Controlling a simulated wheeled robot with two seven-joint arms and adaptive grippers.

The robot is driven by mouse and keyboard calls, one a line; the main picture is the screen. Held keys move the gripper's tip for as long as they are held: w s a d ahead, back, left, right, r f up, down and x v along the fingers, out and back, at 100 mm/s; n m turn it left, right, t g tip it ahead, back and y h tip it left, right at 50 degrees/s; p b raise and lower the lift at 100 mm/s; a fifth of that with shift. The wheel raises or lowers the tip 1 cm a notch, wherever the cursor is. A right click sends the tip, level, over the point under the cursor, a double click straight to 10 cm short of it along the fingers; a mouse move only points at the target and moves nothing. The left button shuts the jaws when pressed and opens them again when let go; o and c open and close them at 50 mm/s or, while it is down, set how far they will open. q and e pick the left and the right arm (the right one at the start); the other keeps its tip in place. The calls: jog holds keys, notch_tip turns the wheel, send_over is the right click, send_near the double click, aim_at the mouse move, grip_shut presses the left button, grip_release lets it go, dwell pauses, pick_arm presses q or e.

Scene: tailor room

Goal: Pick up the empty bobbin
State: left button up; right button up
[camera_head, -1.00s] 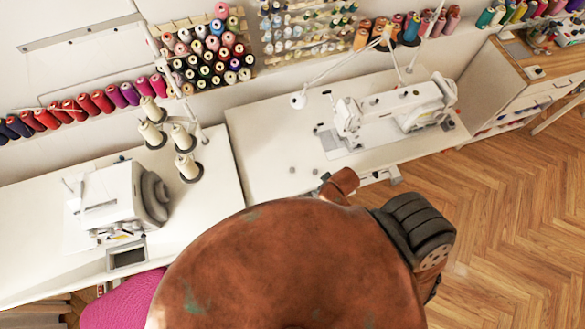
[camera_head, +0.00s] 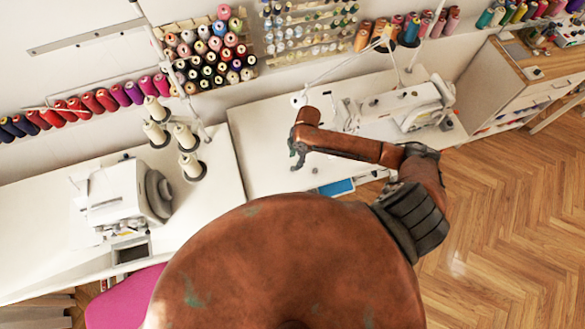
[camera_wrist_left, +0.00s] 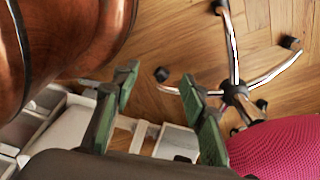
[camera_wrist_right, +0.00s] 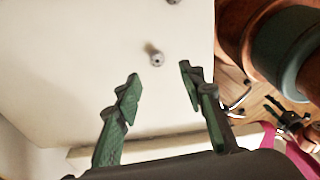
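In the right wrist view a small grey bobbin (camera_wrist_right: 155,55) lies on the white table (camera_wrist_right: 80,60), just beyond and between the fingertips. A second small grey piece (camera_wrist_right: 173,2) is cut off by the top edge. I cannot tell whether either carries thread. My right gripper (camera_wrist_right: 159,76) is open and empty; in the head view it (camera_head: 297,158) hangs over the left part of the sewing table (camera_head: 255,150). A small grey spot (camera_head: 315,171) shows just right of it there. My left gripper (camera_wrist_left: 160,88) is open and empty, low above the floor, outside the head view.
An overlock machine (camera_head: 115,195) with thread cones stands on the left table. A magenta chair seat (camera_wrist_left: 280,150) and its chrome base (camera_wrist_left: 235,90) are near my left gripper. A blue panel (camera_head: 337,187) shows at the table's front.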

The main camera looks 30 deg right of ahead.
aim_at(294, 166)
jog(key=f, duration=0.7)
jog(key=shift+w+a, duration=0.3)
jog(key=shift+a, duration=0.1)
jog(key=shift+c, duration=0.3)
jog(key=c, duration=0.7)
